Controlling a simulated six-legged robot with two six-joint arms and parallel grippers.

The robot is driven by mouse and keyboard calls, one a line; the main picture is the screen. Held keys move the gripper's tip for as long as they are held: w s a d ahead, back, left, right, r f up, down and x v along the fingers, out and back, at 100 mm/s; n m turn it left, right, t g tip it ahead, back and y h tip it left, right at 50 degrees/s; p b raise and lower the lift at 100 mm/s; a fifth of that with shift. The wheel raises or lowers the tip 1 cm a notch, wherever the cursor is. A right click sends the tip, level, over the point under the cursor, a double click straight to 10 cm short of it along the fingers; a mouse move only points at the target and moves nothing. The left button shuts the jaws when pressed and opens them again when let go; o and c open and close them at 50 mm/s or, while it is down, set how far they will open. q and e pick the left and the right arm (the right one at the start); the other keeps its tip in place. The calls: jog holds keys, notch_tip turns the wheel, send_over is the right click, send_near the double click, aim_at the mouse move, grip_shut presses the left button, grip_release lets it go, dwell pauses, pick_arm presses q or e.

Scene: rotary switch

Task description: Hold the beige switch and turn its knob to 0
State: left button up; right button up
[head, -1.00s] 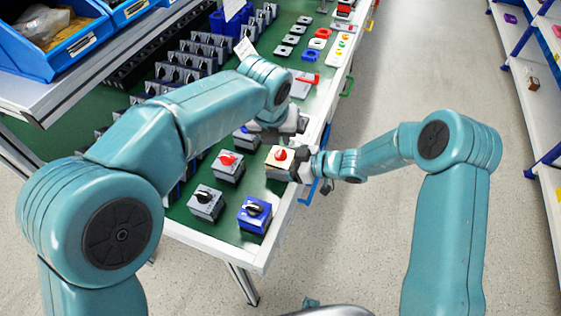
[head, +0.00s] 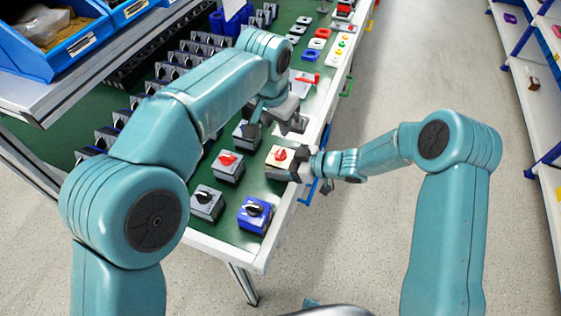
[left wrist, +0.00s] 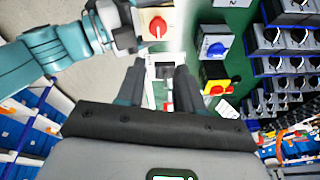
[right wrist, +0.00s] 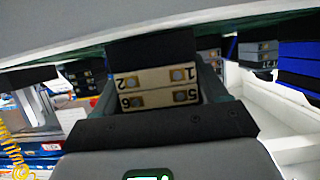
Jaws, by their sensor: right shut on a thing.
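The beige switch (head: 279,166) with its red knob (head: 281,154) sits at the right edge of the green bench top. My right gripper (head: 301,165) is shut on its side. In the right wrist view the beige body (right wrist: 155,87), with numbered terminals, lies between the fingers. My left gripper (head: 272,122) is open and empty, above the bench and beyond the switch. In the left wrist view its fingers (left wrist: 160,70) are spread apart, with the red knob (left wrist: 157,27) beyond them. The knob bears a pale pointer mark; I cannot read its setting.
A grey switch with a red knob (head: 229,166), a grey one with a black knob (head: 206,204) and a blue one (head: 254,214) stand close by. Rows of switches (head: 185,69) fill the bench's left side.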

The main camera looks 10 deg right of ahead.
aim_at(280, 152)
pick_arm(q)
jog(key=shift+w+d+f+n, duration=0.15)
jog(key=shift+w+f+n, duration=0.2)
jog(key=shift+f, duration=1.5)
jog(key=shift+w+d+f+n, duration=0.15)
jog(key=shift+f+n, duration=0.3)
jog(key=shift+f, duration=1.45)
jog(key=shift+w+d+f+n, duration=0.2)
jog(key=shift+f+n, duration=0.2)
jog(key=shift+f, duration=1.45)
grip_shut()
